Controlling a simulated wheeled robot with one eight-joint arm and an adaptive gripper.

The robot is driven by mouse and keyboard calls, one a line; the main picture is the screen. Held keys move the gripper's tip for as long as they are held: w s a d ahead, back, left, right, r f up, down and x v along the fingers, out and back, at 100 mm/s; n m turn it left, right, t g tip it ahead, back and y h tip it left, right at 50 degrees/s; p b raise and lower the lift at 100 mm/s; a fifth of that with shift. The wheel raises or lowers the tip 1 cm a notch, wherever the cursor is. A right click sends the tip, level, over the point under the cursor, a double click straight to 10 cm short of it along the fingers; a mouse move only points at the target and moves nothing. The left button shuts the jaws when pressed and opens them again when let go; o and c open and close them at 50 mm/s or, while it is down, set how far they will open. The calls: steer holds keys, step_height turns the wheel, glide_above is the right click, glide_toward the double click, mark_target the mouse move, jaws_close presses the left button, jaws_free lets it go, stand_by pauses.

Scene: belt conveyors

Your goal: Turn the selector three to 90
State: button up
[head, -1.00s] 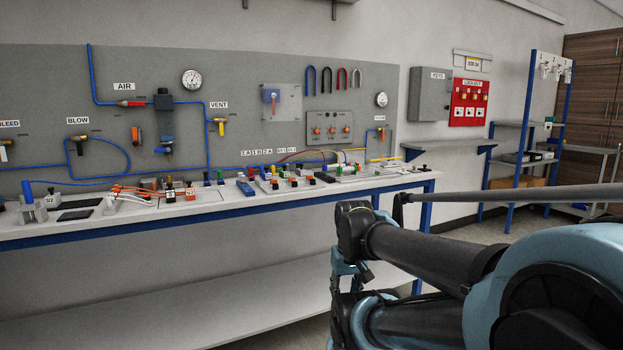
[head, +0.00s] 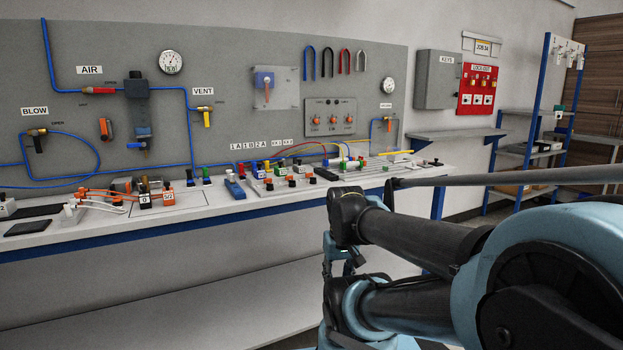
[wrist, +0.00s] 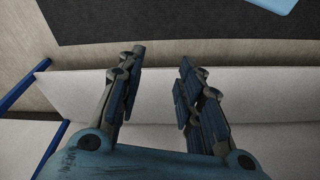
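A grey selector panel (head: 317,104) with three orange knobs in a row is mounted on the grey wall board. The knobs are a left one (head: 316,121), a middle one (head: 332,119) and a right one (head: 349,119). Their labels and pointer angles are too small to read, so I cannot tell which is selector three. My gripper (wrist: 162,54) shows in the wrist view with its two fingers apart and nothing between them. It is well away from the panel, over a pale surface. The knobs do not show in the wrist view.
A long bench (head: 120,232) below the board carries valves, cables and orange connectors. My arm fills the lower right of the head view. A grey key box (head: 436,80), a red lockout board (head: 479,90) and a blue-framed shelf (head: 535,100) stand to the right.

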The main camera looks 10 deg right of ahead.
steer(key=shift+o, duration=1.2)
step_height(320, 180, up, 2)
steer(key=shift+s, duration=0.1)
step_height(320, 180, up, 31)
steer(key=n+g, duration=0.2)
steer(key=n, duration=0.5)
glide_above(313, 180)
steer(key=f, duration=1.6)
steer(key=shift+w+f, duration=0.15)
steer(key=shift+w, duration=0.1)
jaws_close()
